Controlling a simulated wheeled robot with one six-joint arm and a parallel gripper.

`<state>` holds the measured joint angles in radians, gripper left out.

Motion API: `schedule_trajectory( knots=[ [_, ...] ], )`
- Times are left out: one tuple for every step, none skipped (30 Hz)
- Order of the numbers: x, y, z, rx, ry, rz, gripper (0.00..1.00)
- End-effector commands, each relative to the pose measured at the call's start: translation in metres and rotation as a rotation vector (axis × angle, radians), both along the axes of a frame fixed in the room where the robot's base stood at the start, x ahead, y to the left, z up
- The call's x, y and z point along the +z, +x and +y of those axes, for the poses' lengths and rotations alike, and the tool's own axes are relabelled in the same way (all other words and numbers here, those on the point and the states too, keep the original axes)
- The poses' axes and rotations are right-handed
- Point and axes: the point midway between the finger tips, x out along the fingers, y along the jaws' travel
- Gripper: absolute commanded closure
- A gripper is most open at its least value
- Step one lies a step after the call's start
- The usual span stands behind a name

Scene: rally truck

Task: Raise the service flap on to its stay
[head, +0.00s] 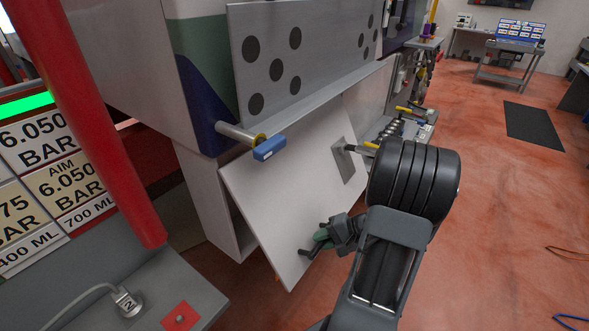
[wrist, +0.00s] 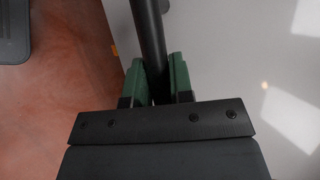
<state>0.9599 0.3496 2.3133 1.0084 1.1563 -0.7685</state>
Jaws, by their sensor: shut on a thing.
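The service flap (head: 280,200) is a white panel below the truck's side, tilted with its lower edge standing out from a pale box (head: 212,205). A dark bar handle (head: 305,253) sits near its lower edge. My gripper (head: 322,238) is shut on this handle. In the wrist view the green finger pads of my gripper (wrist: 156,75) stand on either side of the dark handle bar (wrist: 151,35), with the pale flap (wrist: 230,60) behind. A grey rod (head: 237,133) with a yellow ring and a blue end (head: 269,149) juts out above the flap; I cannot tell whether it is the stay.
A grey panel with black dots (head: 300,65) is above the flap. A red post (head: 85,110) and a grey bench (head: 120,290) stand at the left. Tools (head: 405,125) lie on a shelf behind my arm. The red floor (head: 500,200) at the right is mostly open.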

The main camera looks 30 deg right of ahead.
Motion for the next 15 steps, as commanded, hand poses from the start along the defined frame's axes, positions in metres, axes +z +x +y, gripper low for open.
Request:
schedule_trajectory(
  knots=[
    [0.004,0.001,-0.001,-0.002,-0.001,-0.004,1.00],
    [0.003,0.000,-0.001,-0.002,-0.002,-0.002,1.00],
    [0.003,0.000,-0.001,-0.002,-0.002,-0.002,1.00],
    [0.003,0.000,-0.001,-0.002,-0.002,-0.002,1.00],
    [0.002,0.000,-0.001,-0.002,-0.002,-0.002,1.00],
    [0.002,0.000,-0.001,-0.002,-0.002,-0.002,1.00],
    [0.002,0.000,-0.001,-0.002,-0.002,-0.002,1.00],
    [0.002,0.000,-0.001,-0.002,-0.002,-0.002,1.00],
    [0.002,0.000,-0.001,-0.002,-0.002,-0.001,1.00],
    [0.003,0.000,-0.002,-0.002,-0.003,-0.001,1.00],
    [0.004,0.000,-0.002,-0.002,-0.004,0.001,1.00],
    [0.008,-0.002,-0.003,-0.003,-0.007,0.007,1.00],
    [0.011,-0.004,-0.004,-0.004,-0.010,0.015,1.00],
    [0.015,-0.006,-0.005,-0.004,-0.014,0.024,1.00],
    [0.021,-0.010,-0.007,-0.004,-0.021,0.040,1.00]
  ],
)
